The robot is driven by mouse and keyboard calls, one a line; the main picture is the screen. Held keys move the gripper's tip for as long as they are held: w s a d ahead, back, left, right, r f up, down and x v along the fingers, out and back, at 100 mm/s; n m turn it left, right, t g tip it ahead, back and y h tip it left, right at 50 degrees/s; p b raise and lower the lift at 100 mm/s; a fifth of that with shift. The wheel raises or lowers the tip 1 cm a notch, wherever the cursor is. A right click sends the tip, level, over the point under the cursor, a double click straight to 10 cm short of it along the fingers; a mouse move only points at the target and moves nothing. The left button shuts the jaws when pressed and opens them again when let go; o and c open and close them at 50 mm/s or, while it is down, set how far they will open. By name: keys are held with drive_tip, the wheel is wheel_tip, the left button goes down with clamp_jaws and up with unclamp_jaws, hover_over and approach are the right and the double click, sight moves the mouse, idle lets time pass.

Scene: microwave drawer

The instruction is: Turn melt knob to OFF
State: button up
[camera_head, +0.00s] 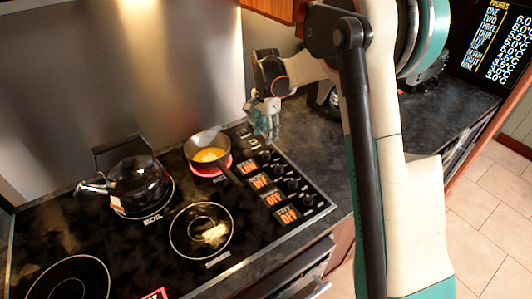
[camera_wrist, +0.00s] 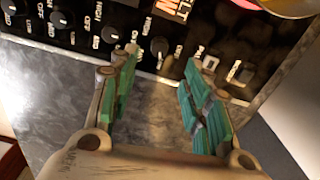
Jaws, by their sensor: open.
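The stove's control strip (camera_wrist: 90,25) crosses the top of the wrist view with a row of dark knobs. A knob (camera_wrist: 158,47) sits closest to the display labelled MELT (camera_wrist: 176,8), which is cut off by the frame edge. In the head view, the display at that end of the row (camera_head: 248,168) is lit and seems to read LOW. My gripper (camera_wrist: 158,68) is open and empty, its green-padded fingers pointing at the strip. The knob lies between and just beyond the fingertips; I see no contact. In the head view my gripper (camera_head: 265,118) is above the strip's far end.
A pan with yellow contents (camera_head: 208,154) sits on a red-glowing burner, its handle reaching towards the strip. Other knobs (camera_wrist: 110,34) are left of my fingers; light switches (camera_wrist: 243,73) are right.

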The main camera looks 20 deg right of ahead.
sight(266, 153)
wheel_tip(266, 153, down, 10)
drive_tip(key=shift+r+b, duration=0.1)
drive_tip(key=shift+b, duration=0.8)
clamp_jaws()
